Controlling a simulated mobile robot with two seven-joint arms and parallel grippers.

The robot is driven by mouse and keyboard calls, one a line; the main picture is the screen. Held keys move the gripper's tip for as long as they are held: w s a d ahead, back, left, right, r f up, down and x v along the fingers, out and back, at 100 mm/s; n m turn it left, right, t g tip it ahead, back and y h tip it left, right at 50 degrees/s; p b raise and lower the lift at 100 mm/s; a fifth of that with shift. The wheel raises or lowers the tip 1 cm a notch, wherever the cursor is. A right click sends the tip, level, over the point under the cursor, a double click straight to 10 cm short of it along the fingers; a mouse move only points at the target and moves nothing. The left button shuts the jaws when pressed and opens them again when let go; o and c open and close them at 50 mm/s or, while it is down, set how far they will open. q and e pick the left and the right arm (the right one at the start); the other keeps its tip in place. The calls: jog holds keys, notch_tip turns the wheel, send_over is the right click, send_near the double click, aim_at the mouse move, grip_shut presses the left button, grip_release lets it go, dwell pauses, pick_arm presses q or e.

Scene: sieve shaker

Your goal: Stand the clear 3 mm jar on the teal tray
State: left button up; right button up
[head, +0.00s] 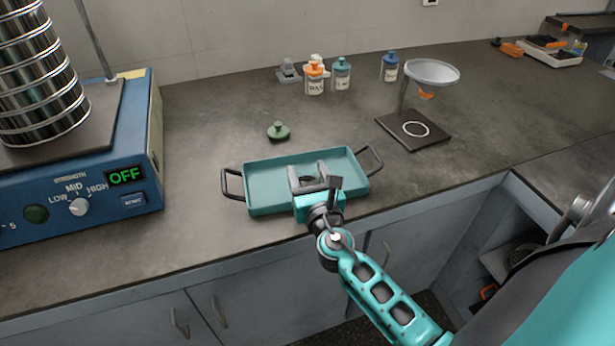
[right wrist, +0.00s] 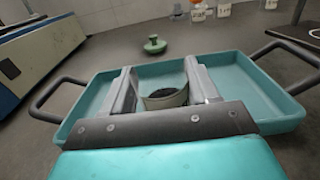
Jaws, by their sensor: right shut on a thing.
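The teal tray (head: 262,192) lies on the counter near its front edge, with a dark handle at each end. My right gripper (head: 308,172) is over the tray's right half. Its fingers are shut on an open jar (right wrist: 165,102) with a round rim and a dark inside. The right wrist view shows the jar between the two fingers, within the tray's outline. I cannot read a label on it, nor tell whether its base touches the tray floor. A green lid (head: 278,130) lies on the counter behind the tray. My left gripper is not in view.
Jars with orange (head: 314,78), teal (head: 342,74) and blue (head: 390,67) lids stand at the back. A funnel stand (head: 412,128) is at right. The blue sieve shaker (head: 75,190), reading OFF, is at left. The tray's left half is empty.

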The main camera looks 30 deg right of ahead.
jog(key=shift+f, duration=0.1)
jog(key=o, duration=0.6)
jog(key=shift+f, duration=0.1)
jog(key=o, duration=0.5)
jog(key=shift+r, duration=0.3)
jog(key=shift+s+a+f, duration=0.1)
jog(key=shift+s+f, duration=0.05)
jog(key=shift+s, duration=0.2)
jog(key=b+v, duration=0.1)
jog(key=v, duration=1)
jog(key=shift+s+b, duration=0.15)
jog(key=shift+b, duration=0.2)
